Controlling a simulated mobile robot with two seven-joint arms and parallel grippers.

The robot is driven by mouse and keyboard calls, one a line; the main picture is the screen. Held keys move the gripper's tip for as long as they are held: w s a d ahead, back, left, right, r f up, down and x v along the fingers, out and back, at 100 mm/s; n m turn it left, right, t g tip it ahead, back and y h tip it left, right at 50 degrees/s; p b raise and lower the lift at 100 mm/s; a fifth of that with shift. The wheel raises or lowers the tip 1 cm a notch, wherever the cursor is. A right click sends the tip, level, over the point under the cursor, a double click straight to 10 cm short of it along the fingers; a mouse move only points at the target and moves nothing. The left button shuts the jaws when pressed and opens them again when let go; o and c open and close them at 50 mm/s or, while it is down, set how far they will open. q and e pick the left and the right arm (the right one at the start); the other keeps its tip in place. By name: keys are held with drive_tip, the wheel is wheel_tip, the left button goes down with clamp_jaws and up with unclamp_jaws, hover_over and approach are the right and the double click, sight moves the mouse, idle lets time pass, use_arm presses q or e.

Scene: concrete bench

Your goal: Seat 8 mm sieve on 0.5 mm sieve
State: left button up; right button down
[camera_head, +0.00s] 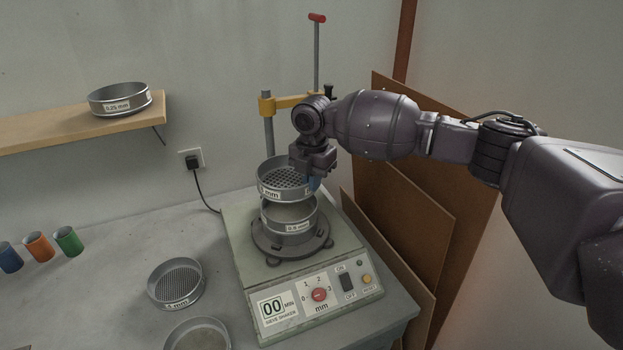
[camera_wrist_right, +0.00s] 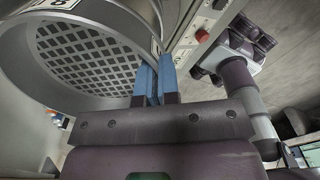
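My right gripper (camera_head: 312,182) is shut on the right side of the rim of the 8 mm sieve (camera_head: 270,193), a grey metal ring with a coarse perforated plate. Blue fingertips pinch its wall in the right wrist view (camera_wrist_right: 154,82). The 8 mm sieve hangs above the 0.5 mm sieve (camera_head: 290,226), slightly to its left in the head view. The 0.5 mm sieve sits on the shaker's round dark base (camera_head: 270,250). A gap seems to show between the sieves; contact at the back is hidden. My left gripper is not in view.
The shaker (camera_head: 335,312) has a front panel and a yellow clamp arm (camera_head: 284,103) on a post behind the sieves. Two other sieves (camera_head: 160,298) (camera_head: 197,343) stand on the bench at left. A 0.25 mm sieve (camera_head: 103,107) is on the shelf (camera_head: 50,133). Coloured cups (camera_head: 39,246) stand far left.

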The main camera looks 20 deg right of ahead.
drive_tip(key=shift+w+f+b, duration=0.15)
drive_tip(key=shift+f+b, duration=0.3)
drive_tip(key=shift+f, duration=0.3)
wheel_tip(320, 180, down, 2)
drive_tip(key=shift+b, duration=1.25)
drive_tip(key=shift+f, duration=0.45)
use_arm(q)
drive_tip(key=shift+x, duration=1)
use_arm(e)
drive_tip(key=shift+f, duration=0.25)
use_arm(q)
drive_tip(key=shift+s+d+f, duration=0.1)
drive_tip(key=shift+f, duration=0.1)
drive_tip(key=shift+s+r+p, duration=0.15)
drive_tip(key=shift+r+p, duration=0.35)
drive_tip(key=shift+p, duration=0.25)
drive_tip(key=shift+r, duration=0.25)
use_arm(e)
drive_tip(key=shift+f, duration=0.65)
